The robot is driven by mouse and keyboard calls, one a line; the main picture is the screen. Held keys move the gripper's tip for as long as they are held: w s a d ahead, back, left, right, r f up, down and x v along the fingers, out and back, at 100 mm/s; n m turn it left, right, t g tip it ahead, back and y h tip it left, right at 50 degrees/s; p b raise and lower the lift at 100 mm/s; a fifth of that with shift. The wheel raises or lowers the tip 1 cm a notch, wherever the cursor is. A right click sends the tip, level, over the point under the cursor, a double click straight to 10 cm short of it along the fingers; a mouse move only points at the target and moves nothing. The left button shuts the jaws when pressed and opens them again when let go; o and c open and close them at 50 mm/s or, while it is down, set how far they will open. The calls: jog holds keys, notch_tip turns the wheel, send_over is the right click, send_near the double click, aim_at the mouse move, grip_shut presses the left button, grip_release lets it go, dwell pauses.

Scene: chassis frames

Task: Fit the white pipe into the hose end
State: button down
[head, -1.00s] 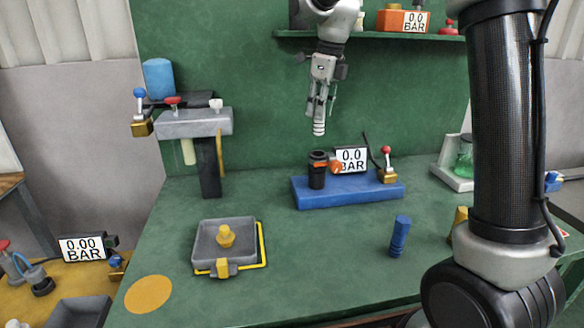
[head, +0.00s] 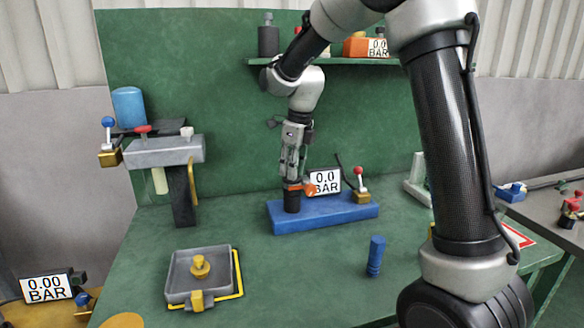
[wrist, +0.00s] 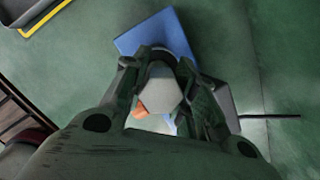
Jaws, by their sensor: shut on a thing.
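My gripper (head: 290,174) is shut on the white pipe (wrist: 158,86) and points straight down. The fingers are right at the top of the black hose end (head: 292,203), which stands upright with an orange collar (head: 302,188) on the blue base (head: 340,214). In the head view the pipe's lower tip does not show below the fingers. I cannot tell how deep the pipe sits in the hose end.
A gauge reading 0.0 BAR (head: 325,182) and a red-knobbed brass valve (head: 361,188) are beside the hose end. A grey tray with a yellow knob (head: 180,272) is front left. A blue cylinder (head: 375,256) stands front right. The table between them is clear.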

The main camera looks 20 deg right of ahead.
jog(key=c, duration=1.1)
grip_release()
jog(key=shift+f, duration=0.15)
notch_tip(320, 180, up, 12)
jog(key=s+d, duration=0.1)
jog(key=s+d+r+n, duration=0.2)
jog(key=s+d+n, duration=0.35)
jog(key=s, duration=0.25)
jog(key=s+d+f+n+t, duration=0.1)
jog(key=s+d+f+n, duration=0.1)
jog(key=s+n, duration=0.5)
jog(key=s+d+f+n+t, duration=0.1)
jog(key=s+d+f+n, duration=0.1)
jog(key=s+n, duration=0.5)
jog(key=s+d+f+n+t+h, duration=0.1)
jog(key=s+d+f+n, duration=0.1)
jog(key=s+d+n, duration=0.2)
jog(key=shift+s+d+f+n, duration=0.1)
jog(key=shift+s+n, duration=0.8)
jog(key=shift+s, duration=0.35)
jog(key=shift+s+d+f+n, duration=0.1)
jog(key=shift+s+n, duration=0.75)
jog(key=shift+s, duration=0.4)
